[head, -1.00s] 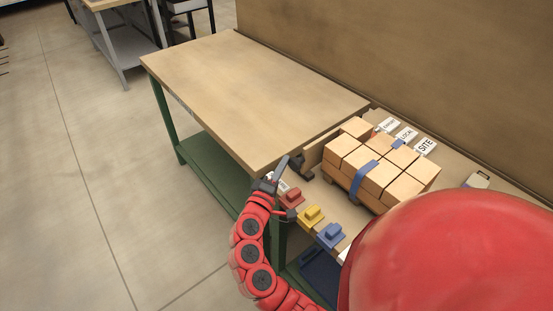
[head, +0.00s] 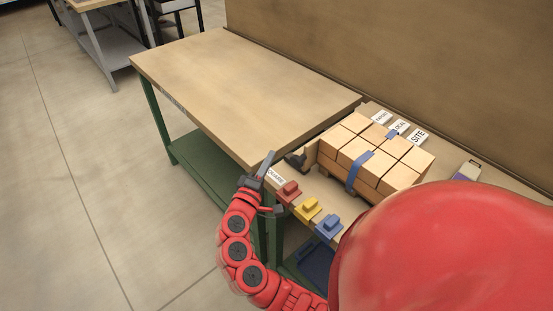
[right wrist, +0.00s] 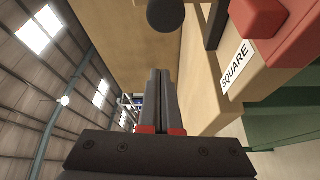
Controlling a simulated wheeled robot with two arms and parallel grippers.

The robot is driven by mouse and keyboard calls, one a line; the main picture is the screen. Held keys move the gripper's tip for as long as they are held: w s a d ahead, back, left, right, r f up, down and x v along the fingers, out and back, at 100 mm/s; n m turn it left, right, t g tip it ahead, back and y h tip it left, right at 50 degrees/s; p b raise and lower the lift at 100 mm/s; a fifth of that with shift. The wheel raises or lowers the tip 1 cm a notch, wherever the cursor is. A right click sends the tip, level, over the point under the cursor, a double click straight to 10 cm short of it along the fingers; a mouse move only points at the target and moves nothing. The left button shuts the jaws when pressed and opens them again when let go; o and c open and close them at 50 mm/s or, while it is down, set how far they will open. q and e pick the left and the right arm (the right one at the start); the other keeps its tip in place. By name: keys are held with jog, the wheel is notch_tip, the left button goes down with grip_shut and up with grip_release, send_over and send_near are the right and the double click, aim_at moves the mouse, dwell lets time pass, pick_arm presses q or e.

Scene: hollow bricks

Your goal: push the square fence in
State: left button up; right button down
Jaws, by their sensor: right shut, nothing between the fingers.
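The square fence is a small upright wooden board (head: 311,152) with a dark handle (head: 296,161), at the left end of the brick stack (head: 380,155). The board stands close against the bricks; I cannot tell if it touches all of them. The stack looks even, with a blue strap (head: 356,170) over it. My right gripper (head: 269,158) is shut and empty, left of the handle with a small gap. In the right wrist view its closed fingers (right wrist: 164,74) point at the dark round knob (right wrist: 166,14), near the SQUARE label (right wrist: 236,68). My left gripper is not in view.
Red (head: 288,190), yellow (head: 308,209) and blue (head: 328,228) blocks line the bench's front edge. Several white cards, one reading SITE (head: 418,136), stand behind the bricks. A bare wooden table (head: 240,85) adjoins on the left; a wall rises behind.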

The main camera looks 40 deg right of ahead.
jog(key=b+v, duration=0.1)
jog(key=v, duration=0.6)
jog(key=shift+s, duration=0.3)
jog(key=shift+a, duration=0.1)
